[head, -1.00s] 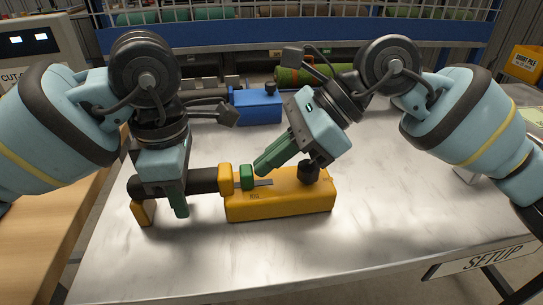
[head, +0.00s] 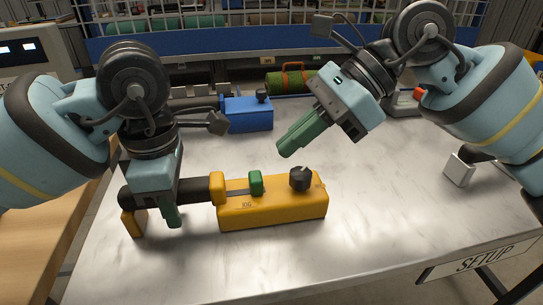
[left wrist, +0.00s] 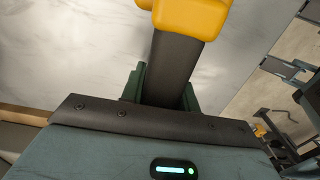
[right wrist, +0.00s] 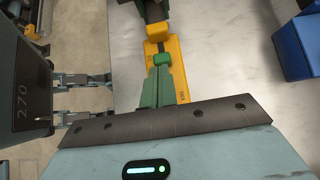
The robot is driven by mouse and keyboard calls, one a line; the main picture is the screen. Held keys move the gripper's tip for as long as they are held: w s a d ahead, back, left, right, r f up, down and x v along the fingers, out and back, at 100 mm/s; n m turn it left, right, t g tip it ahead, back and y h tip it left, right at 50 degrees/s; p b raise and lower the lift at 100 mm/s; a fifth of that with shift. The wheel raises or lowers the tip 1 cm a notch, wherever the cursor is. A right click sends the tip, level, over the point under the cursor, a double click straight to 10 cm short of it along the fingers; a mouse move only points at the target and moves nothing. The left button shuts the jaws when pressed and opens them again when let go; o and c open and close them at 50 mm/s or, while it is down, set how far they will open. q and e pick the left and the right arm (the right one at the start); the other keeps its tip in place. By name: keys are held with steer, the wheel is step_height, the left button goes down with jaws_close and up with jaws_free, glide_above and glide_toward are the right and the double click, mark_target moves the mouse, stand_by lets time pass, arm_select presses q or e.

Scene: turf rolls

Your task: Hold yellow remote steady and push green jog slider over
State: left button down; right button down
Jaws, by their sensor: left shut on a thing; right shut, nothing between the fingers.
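The yellow remote (head: 275,212) lies on the metal table, with a black knob (head: 300,179) on top and a black handle (head: 193,190) at its left. The green jog slider (head: 256,183) stands in its slot; the bare slot shows to its left. My left gripper (head: 172,215) is shut on the black handle, which also shows between the fingers in the left wrist view (left wrist: 168,70). My right gripper (head: 287,149) is shut and empty, raised behind the remote and apart from the slider. In the right wrist view the slider (right wrist: 162,59) appears just beyond the fingertips.
A blue box (head: 248,114) with a black knob stands behind. A green roll with orange straps (head: 290,81) lies at the back. A white block (head: 459,170) is at the right, near my right arm. The table front and centre right are clear.

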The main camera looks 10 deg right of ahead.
arm_select(q)
steer(key=shift+f, duration=0.25)
arm_select(e)
steer(key=shift+v, duration=1.85)
arm_select(q)
steer(key=c, duration=1)
jaws_free()
steer(key=shift+r, duration=0.1)
steer(key=shift+o, duration=0.2)
step_height(320, 180, up, 12)
steer(key=shift+r, duration=0.1)
arm_select(e)
steer(key=shift+f, duration=0.1)
